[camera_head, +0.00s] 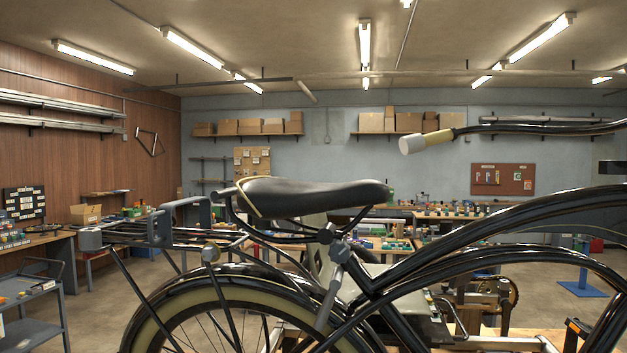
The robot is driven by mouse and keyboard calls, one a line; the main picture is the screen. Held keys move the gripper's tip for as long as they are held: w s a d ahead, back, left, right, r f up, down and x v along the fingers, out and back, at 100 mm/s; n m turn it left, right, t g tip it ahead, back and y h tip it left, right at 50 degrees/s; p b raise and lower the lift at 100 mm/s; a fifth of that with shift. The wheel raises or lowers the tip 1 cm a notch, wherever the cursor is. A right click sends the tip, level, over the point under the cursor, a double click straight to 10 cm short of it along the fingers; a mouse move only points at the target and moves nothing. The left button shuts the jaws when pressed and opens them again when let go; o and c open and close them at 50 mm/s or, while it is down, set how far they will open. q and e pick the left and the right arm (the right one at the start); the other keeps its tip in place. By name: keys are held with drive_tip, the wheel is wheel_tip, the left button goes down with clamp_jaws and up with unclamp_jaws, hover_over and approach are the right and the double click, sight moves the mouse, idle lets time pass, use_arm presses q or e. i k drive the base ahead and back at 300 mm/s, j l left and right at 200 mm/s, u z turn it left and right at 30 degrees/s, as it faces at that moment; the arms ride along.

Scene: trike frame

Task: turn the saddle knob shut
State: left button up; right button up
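The black saddle (315,195) with a pale edge strip sits in the middle of the head view, above the rear wheel. Below it, the seat post clamp (326,235) and a grey knob-like part (340,252) sit where the dark frame tubes (395,278) meet. I cannot tell from this view whether the knob is turned open or shut. A grey rod (328,302) runs down from that part. I make out neither of my grippers in this view.
The rear rack (160,232) extends left behind the saddle, over the rear wheel (215,295). A handlebar with a pale grip (428,142) reaches in at upper right. A grey cart (32,300) stands at far left. Workbenches with small parts line the back.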

sight(339, 252)
drive_tip(key=i+j+z, duration=0.35)
drive_tip(key=i+j, duration=0.35)
drive_tip(key=i, duration=0.15)
